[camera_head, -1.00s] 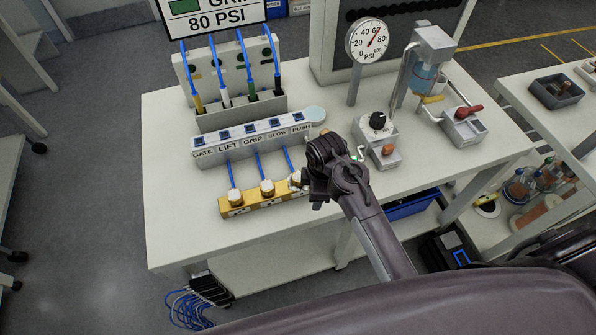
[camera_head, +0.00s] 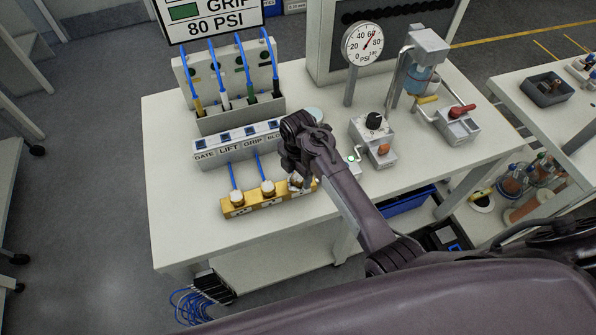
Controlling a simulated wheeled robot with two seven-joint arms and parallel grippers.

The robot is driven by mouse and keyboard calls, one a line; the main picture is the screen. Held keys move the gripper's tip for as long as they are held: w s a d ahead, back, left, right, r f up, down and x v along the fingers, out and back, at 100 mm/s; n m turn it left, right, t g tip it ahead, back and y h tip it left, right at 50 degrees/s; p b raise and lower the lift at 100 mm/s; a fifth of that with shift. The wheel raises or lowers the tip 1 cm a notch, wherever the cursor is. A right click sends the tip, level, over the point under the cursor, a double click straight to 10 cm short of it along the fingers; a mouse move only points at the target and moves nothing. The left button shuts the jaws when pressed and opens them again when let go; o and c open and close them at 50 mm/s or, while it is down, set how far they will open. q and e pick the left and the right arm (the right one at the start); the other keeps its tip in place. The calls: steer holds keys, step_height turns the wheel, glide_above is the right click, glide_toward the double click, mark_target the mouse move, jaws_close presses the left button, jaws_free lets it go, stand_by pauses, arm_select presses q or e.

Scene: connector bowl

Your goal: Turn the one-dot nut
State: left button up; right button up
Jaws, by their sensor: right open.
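A yellow block (camera_head: 253,203) near the table's front edge carries three pale nuts in a row: a left nut (camera_head: 237,197), a middle nut (camera_head: 267,188) and a right nut (camera_head: 297,182). The dot marks on the block's front are too small to read, so I cannot tell which nut has one dot. My right gripper (camera_head: 292,172) is open, directly over and beside the right nut, and partly hides it. I cannot tell whether its fingers touch the nut. My left gripper is out of view.
Behind the block is a white labelled button strip (camera_head: 228,147), its right end hidden by my arm. A pressure gauge (camera_head: 362,43), a black-knob unit (camera_head: 373,125) and a red-handled valve (camera_head: 459,122) stand to the right. The table's left front is clear.

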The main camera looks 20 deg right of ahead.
steer(key=shift+f, duration=0.35)
steer(key=c, duration=1)
